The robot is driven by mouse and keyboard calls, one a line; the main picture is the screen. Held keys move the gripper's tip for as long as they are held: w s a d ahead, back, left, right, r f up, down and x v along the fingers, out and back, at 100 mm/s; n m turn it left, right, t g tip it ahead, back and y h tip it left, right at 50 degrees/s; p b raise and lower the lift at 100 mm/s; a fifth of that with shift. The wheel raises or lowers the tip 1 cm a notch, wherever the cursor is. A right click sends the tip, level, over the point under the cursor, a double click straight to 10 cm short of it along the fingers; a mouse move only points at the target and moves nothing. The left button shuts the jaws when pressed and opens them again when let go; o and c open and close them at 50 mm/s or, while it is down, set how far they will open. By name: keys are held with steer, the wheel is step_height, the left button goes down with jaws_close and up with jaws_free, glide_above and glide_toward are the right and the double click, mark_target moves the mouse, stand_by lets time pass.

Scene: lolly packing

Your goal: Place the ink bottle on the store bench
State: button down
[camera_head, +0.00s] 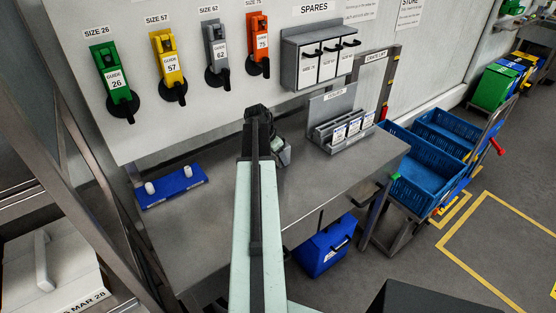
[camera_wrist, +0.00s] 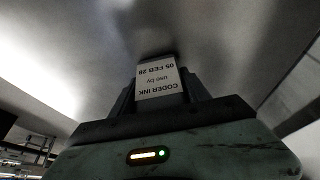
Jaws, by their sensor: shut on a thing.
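The ink bottle (camera_wrist: 158,82) shows in the wrist view with a white label reading, upside down, "CODER INK use by 05 FEB 28". My gripper (camera_wrist: 158,98) is shut on it, with dark fingers at both sides of the label. In the head view my arm reaches forward over the steel bench (camera_head: 225,190), and its end hides the jaws, so the bottle cannot be made out surely there. A "STORE" sign (camera_head: 411,14) hangs on the wall at the upper right; which surface it marks is not clear.
A blue tray (camera_head: 182,193) with two small white items lies on the bench's left. A grey holder (camera_head: 340,140) with white cards stands at its right. Coloured guides hang on the wall panel behind. Blue crates (camera_head: 420,160) stand on a trolley right of the bench, beside yellow-marked open floor.

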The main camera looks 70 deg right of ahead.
steer(key=shift+f, duration=0.2)
steer(key=c, duration=0.5)
jaws_free()
steer(key=shift+r, duration=0.1)
steer(key=p+v, duration=1.1)
steer(key=v, duration=0.1)
steer(key=shift+a+r, duration=0.1)
steer(key=shift+a, duration=0.05)
steer(key=shift+w, duration=0.1)
